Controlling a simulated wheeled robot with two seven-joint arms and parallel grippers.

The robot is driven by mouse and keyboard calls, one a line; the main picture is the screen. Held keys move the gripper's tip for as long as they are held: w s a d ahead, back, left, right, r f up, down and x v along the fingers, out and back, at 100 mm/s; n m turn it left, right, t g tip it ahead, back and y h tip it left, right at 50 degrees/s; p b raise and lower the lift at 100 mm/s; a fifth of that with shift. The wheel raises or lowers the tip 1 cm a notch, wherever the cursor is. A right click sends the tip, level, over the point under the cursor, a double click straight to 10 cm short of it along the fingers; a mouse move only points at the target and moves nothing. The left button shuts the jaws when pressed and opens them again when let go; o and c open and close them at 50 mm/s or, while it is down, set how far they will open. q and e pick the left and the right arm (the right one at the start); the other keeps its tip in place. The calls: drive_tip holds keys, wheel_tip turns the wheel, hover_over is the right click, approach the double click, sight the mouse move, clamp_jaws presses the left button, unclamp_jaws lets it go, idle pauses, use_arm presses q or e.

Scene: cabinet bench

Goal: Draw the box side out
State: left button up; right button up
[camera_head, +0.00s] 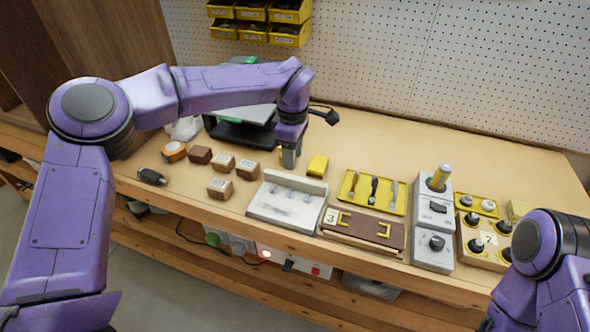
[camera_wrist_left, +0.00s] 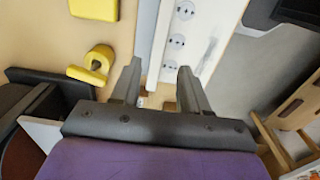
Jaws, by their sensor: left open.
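A white box (camera_head: 282,212) with a raised back side and several small round fittings sits near the bench's front edge. It also shows in the left wrist view as a long white panel (camera_wrist_left: 208,38) with grey discs. My left gripper (camera_head: 290,160) points down just behind the box's raised side. In the left wrist view its fingers (camera_wrist_left: 158,72) are open, with part of the white panel's edge between and beyond their tips. I cannot tell whether they touch it. Of my right arm only links show at the lower right; its gripper is out of view.
A yellow block (camera_head: 317,165) lies right of the gripper; wooden blocks (camera_head: 221,187) lie left. A brown panel with yellow handles (camera_head: 362,232), a yellow tool tray (camera_head: 354,199) and grey switch boxes (camera_head: 433,215) stand to the right. Bare bench lies behind.

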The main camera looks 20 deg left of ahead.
sight(295, 177)
use_arm(q)
drive_tip(key=f, duration=0.7)
drive_tip(key=shift+w+d+p, duration=0.2)
drive_tip(key=shift+d+p, duration=0.1)
drive_tip(key=shift+p, duration=0.05)
drive_tip(key=shift+s+f, duration=0.1)
drive_tip(key=shift+f, duration=0.15)
clamp_jaws()
drive_tip(key=shift+a, duration=0.1)
